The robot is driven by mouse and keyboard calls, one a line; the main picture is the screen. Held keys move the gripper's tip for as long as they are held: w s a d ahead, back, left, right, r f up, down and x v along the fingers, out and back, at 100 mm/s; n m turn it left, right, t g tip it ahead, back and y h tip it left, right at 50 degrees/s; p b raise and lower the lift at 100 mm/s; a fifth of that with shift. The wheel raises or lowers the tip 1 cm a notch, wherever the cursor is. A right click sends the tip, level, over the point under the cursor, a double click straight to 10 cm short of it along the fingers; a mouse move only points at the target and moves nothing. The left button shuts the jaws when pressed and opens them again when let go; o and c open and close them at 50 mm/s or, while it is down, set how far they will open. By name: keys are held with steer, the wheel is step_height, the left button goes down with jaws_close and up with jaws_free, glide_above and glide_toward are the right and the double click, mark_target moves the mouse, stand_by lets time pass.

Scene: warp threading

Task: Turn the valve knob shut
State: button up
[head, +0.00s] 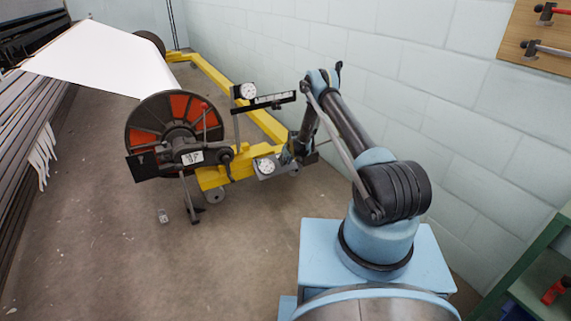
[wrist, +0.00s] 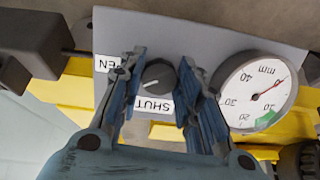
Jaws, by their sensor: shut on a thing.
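The valve knob (wrist: 157,75) is a small dark round knob with a white mark, on a grey panel (wrist: 205,42) in the wrist view. My gripper (wrist: 156,72) has its two blue fingers on either side of the knob and is shut on it. The white mark points left and slightly down in the picture, between the partly covered open label (wrist: 107,64) and the SHUT label (wrist: 152,104). A dial gauge (wrist: 252,90) beside it has a red needle pointing upper right, away from its green zone. In the head view my gripper (head: 287,156) hides the knob.
The panel with its gauge (head: 266,167) is mounted on a yellow frame (head: 212,178). A large reel with red sectors (head: 160,109) and a black lever stand to its left. A pale block wall (head: 420,60) runs close on the right.

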steer(key=n, duration=0.6)
steer(key=shift+d+t+h, duration=0.25)
steer(key=shift+t+h, duration=0.05)
steer(key=n, duration=0.5)
steer(key=shift+w+t, duration=0.15)
steer(key=shift+t, duration=0.25)
steer(key=shift+n, duration=0.4)
steer(key=o, duration=1)
steer(key=shift+o, duration=0.2)
steer(key=shift+a, duration=0.1)
steer(key=shift+r, duration=0.15)
steer(key=shift+s+r, duration=0.25)
steer(key=shift+s, duration=0.05)
steer(key=v, duration=1.1)
